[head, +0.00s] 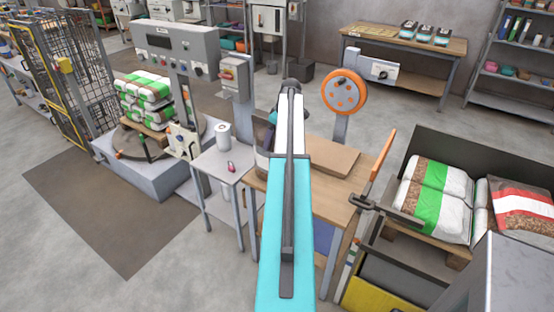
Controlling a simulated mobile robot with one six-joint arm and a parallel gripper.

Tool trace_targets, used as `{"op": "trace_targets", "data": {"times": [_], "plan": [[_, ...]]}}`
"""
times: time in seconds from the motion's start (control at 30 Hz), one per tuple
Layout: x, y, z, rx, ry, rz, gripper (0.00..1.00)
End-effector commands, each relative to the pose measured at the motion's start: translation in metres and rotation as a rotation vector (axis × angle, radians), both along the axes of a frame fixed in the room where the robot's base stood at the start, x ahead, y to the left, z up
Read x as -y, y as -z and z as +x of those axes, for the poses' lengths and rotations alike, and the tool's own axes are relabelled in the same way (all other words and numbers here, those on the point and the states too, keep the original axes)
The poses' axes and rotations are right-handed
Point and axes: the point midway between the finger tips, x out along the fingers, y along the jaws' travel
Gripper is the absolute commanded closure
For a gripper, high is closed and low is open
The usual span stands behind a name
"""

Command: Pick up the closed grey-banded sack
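I cannot make out a grey-banded sack in the head view. The sacks that show have other bands: a white sack with a green band (431,200) lies in the dark-walled bin at the right, and a sack with a red and white band (522,207) lies beside it, cut by the picture edge. Several green-banded sacks (146,100) are stacked on a pallet at the left. My cyan arm rises through the middle and hides part of the wooden bench (333,200).
A small grey table (214,165) with a white roll (223,136) stands left of the bench. An orange wheel (344,92) rises behind it. A mesh cage (72,75) stands at the far left. The floor by the dark mat (110,215) is clear.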

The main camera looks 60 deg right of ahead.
Motion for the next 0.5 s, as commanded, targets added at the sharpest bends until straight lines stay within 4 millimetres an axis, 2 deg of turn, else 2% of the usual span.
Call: {"op": "trace_targets", "data": {"times": [0.03,0.17,0.5], "plan": [[0.0,-0.0002,0.0002,0.0,0.0,0.0,0.44],[0.0,-0.0002,0.0003,0.0,0.0,0.0,0.65],[0.0002,-0.0027,0.0009,0.002,0.0,-0.002,0.65]]}}
